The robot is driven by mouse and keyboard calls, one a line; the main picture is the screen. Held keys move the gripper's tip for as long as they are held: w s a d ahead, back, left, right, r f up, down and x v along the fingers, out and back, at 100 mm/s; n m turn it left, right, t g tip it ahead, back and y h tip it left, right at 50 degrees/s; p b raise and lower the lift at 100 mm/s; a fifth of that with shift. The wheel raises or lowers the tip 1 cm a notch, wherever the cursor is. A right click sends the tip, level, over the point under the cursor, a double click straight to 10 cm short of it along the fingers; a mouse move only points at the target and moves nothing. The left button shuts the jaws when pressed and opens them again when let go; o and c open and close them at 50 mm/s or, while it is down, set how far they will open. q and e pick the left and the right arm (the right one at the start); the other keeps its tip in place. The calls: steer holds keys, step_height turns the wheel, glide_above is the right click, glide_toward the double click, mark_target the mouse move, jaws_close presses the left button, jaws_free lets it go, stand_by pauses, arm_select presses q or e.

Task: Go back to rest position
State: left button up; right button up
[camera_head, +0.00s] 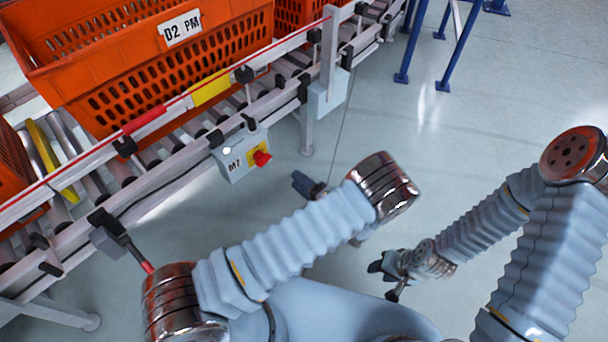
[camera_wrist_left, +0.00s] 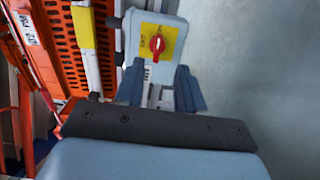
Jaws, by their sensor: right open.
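My left gripper (camera_head: 308,186) hangs beyond the end of the left arm, right of the conveyor's control box and apart from it, with its dark fingers partly hidden by the arm. In the left wrist view its two dark fingers (camera_wrist_left: 159,88) stand apart with nothing held between them. Beyond them shows the control box with its red knob (camera_wrist_left: 157,43). My right gripper (camera_head: 385,280) is lower right, over bare floor, with its dark fingers apart and empty.
A roller conveyor (camera_head: 175,165) runs along the left, carrying an orange tote (camera_head: 150,95) labelled D2 PM. The control box (camera_head: 240,158) with a red knob juts from its side rail. Blue stand legs (camera_head: 458,50) are at the back. Open floor (camera_head: 480,130) lies right.

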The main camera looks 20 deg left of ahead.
arm_select(q)
steer(key=shift+s+d, duration=0.2)
steer(key=shift+d, duration=0.15)
stand_by(0.3)
steer(key=s+a+f+n+g+h, duration=0.3)
steer(key=s+f+n+g, duration=0.2)
steer(key=s+n+g, duration=0.15)
steer(key=s+a+f+n+g+h, duration=0.35)
steer(key=s+n+g, duration=0.2)
steer(key=s, duration=0.25)
steer(key=s+d+f+n+g+h, duration=0.2)
steer(key=s+d+n+h, duration=0.6)
steer(key=n, duration=0.5)
steer(key=w+d+r+n+t+h, duration=0.1)
steer(key=w+r+n+t+h, duration=0.1)
steer(key=n, duration=0.7)
steer(key=w+r+n+t+h+p, duration=0.1)
steer(key=w+r+n+t+h, duration=0.1)
steer(key=n, duration=0.7)
steer(key=shift+w+d+n+t+h, duration=0.4)
steer(key=shift+w+t+h, duration=0.35)
steer(key=shift+w+t, duration=0.3)
